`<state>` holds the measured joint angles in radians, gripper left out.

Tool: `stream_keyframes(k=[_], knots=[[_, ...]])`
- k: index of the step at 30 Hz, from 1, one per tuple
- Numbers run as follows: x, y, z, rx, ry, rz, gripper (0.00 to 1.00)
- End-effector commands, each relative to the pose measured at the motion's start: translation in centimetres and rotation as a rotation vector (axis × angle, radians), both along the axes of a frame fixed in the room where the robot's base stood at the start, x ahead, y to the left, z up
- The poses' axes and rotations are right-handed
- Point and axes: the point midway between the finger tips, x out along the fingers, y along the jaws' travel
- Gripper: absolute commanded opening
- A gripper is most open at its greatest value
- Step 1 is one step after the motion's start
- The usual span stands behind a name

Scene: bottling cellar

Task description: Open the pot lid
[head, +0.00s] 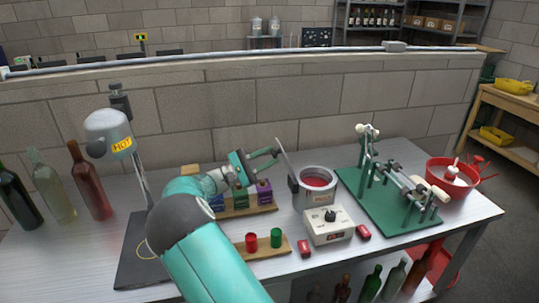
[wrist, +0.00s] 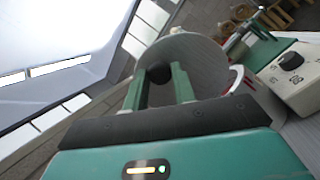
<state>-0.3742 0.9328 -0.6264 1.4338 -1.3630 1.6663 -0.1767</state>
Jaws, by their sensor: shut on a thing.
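The pot (head: 317,199) is a round grey-white vessel with red inside, standing on the bench right of my gripper in the head view. Its lid (head: 286,160) is a thin grey disc, tilted up steeply at the pot's left side, so the pot's mouth shows open. A dark block sits at the lid's lower edge. My gripper (head: 276,153) is at the lid's left face. In the wrist view my gripper (wrist: 160,80) is shut on the lid's round black knob (wrist: 160,72), with the grey lid (wrist: 195,52) behind it. The pot is mostly hidden there.
A white control box (head: 329,226) with a black dial stands in front of the pot. A green-based rack (head: 385,205) is close on the right. Colored blocks on a wooden strip (head: 247,211) lie under my arm. A HOT-labelled lamp (head: 108,130) and bottles stand left.

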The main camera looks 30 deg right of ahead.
Motion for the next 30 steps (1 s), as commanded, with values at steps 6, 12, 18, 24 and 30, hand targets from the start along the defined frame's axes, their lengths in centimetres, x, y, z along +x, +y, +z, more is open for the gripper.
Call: stream_keyframes(k=[6,12,18,24,30], knots=[[0.11,0.24,-0.17,-0.018,0.005,0.004,0.00],[0.11,0.26,-0.21,-0.017,0.005,0.004,0.00],[0.12,0.30,-0.22,-0.017,0.006,0.003,0.48],[0.11,0.32,-0.18,-0.017,0.005,0.002,0.48],[0.30,0.92,-0.43,-0.017,0.005,0.004,0.48]])
